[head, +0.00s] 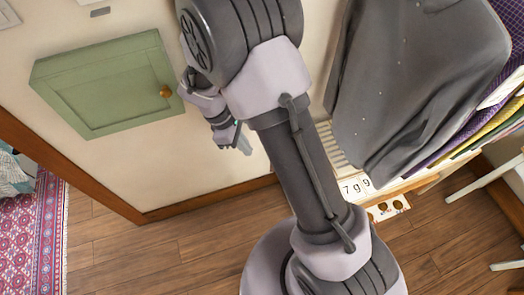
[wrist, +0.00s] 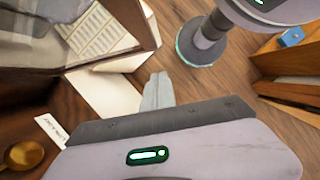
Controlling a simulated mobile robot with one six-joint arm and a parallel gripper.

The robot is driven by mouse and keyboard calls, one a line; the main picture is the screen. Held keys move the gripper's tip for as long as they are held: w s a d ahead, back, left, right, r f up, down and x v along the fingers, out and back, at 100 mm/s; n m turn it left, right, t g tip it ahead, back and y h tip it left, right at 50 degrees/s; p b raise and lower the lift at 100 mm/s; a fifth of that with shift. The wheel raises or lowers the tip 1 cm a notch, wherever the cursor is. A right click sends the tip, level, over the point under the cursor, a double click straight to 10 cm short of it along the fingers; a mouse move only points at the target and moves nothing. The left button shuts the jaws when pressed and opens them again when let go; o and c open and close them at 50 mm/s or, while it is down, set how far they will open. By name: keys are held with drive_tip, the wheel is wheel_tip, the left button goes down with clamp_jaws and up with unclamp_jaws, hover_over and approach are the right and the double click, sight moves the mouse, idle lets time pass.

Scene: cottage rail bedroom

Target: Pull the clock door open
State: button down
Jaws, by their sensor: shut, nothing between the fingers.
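No clock can be made out for certain in either view. A green wall cabinet (head: 110,85) with a shut door and a round wooden knob (head: 165,91) hangs at the upper left of the head view. My gripper (head: 244,144) is below and right of that knob, apart from it, pointing down toward the floor. In the wrist view my gripper (wrist: 157,90) is shut and empty. A round brass-coloured piece (wrist: 24,155) shows at the lower left there, against dark wood; I cannot tell what it belongs to.
A grey cloth (head: 415,85) drapes over a rack of fabrics at the right. A white stool or chair leg (head: 495,180) stands near the right edge. A patterned rug (head: 35,235) lies at the lower left. The wooden floor (head: 170,245) between is clear.

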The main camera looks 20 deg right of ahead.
drive_tip(key=d, duration=0.1)
drive_tip(key=s+d+f, duration=0.1)
drive_tip(key=d, duration=0.1)
drive_tip(key=s+d+f, duration=0.1)
drive_tip(key=shift+s+d+f, duration=0.2)
drive_tip(key=shift+s, duration=0.05)
